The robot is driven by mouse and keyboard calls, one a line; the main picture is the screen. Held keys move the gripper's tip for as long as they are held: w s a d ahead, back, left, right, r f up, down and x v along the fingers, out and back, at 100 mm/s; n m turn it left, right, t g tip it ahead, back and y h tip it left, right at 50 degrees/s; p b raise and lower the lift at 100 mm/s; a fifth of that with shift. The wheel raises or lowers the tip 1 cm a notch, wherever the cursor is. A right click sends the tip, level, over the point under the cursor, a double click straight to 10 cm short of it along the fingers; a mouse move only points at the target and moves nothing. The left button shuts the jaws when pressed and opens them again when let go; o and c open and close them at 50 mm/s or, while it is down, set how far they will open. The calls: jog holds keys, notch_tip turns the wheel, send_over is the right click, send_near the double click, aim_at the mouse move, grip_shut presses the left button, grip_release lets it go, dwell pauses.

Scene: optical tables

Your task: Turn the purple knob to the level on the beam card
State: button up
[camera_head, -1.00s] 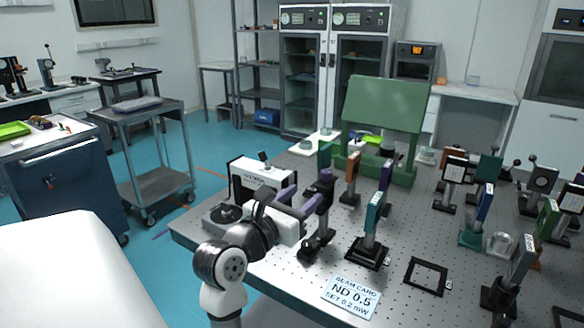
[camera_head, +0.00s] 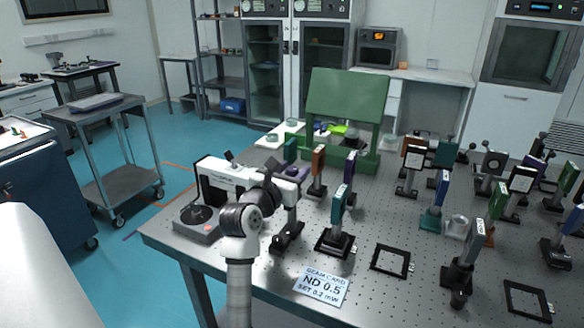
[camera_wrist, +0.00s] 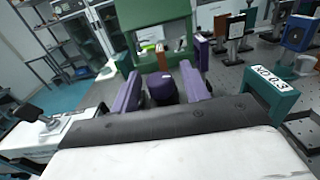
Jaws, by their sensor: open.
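The beam card (camera_head: 322,285) lies flat at the table's front edge and reads "ND 0.5, SET 0.2 mW". The purple knob (camera_wrist: 162,88) is dark and round-topped in the wrist view, between my gripper's two purple fingers (camera_wrist: 161,80). The fingers are apart, with a gap visible on each side of the knob; I cannot tell how deep they reach around it. In the head view my gripper (camera_head: 291,172) is small and partly hidden by my arm, above the table's left part. The knob's pointer or scale is not readable.
A white instrument (camera_head: 225,178) stands at the table's left end. A teal filter mount (camera_head: 338,205) stands right of my arm. A green stand (camera_head: 345,105) is behind. An empty black frame (camera_head: 391,261) lies on the optical table (camera_head: 400,300); more mounts crowd the right.

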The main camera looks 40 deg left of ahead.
jog(key=shift+w, duration=0.1)
jog(key=c, duration=1)
jog(key=shift+o, duration=0.2)
jog(key=shift+f+b, duration=0.1)
jog(key=shift+b, duration=0.3)
jog(key=m+h+b, duration=0.2)
jog(key=h, duration=0.1)
jog(key=shift+a+f, duration=0.1)
jog(key=shift+f, duration=0.05)
jog(key=m+h+b, duration=0.3)
jog(key=h+b, duration=0.1)
jog(key=h, duration=0.1)
jog(key=shift+m, duration=0.3)
jog(key=m+g+h+b, duration=0.1)
jog(key=m+h+b, duration=0.1)
jog(key=h, duration=0.2)
jog(key=shift+g, duration=0.4)
jog(key=shift+r+m+g+h, duration=0.2)
jog(key=shift+m+g+h, duration=1.2)
jog(key=shift+m+h, duration=0.45)
jog(key=shift+h, duration=0.35)
